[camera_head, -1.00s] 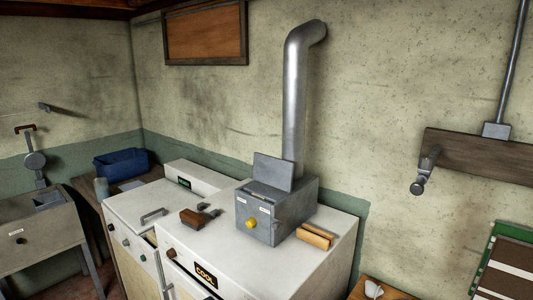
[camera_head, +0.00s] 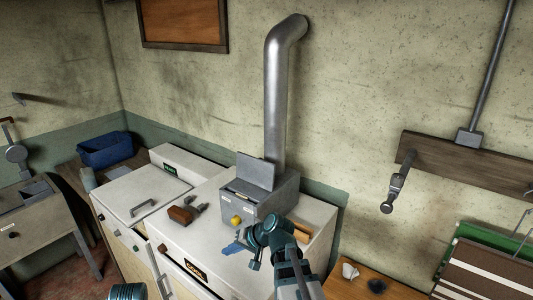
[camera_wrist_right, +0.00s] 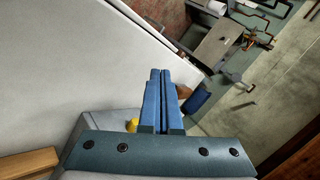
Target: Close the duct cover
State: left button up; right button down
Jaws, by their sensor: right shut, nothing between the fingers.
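The duct cover (camera_head: 256,170) is a flat grey plate standing raised, hinged on top of a grey metal duct box (camera_head: 271,194). The box has a yellow knob (camera_head: 236,220) on its front and a fat silver pipe (camera_head: 278,100) rising behind it. My right gripper (camera_head: 233,247) is low in front of the box, below the knob and apart from the cover. In the right wrist view its blue fingers (camera_wrist_right: 162,100) are pressed together with nothing between them. The yellow knob (camera_wrist_right: 132,125) shows just beside them. My left gripper is not in view.
The box stands on a white stove (camera_head: 180,240). A brown block (camera_head: 181,215) lies left of it, and a wooden piece (camera_head: 301,233) lies right of it, partly behind my right arm. A blue tub (camera_head: 105,150) sits farther left. Space above the cover is clear.

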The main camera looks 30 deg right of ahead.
jog(key=w+d+r+m+t, duration=0.3)
jog(key=d+r+m+t, duration=0.25)
jog(key=d, duration=0.55)
jog(key=m+t+h, duration=0.5)
jog(key=m, duration=0.1)
send_near(257, 170)
jog(key=s+d+r, duration=0.2)
jog(key=s+d, duration=0.4)
jog(key=s, duration=0.3)
jog(key=w, duration=1.3)
jog(key=w+a, duration=0.1)
jog(key=w, duration=0.6)
jog(key=shift+f+b, duration=0.3)
jog(key=shift+f, duration=0.1)
jog(key=shift+a, duration=0.1)
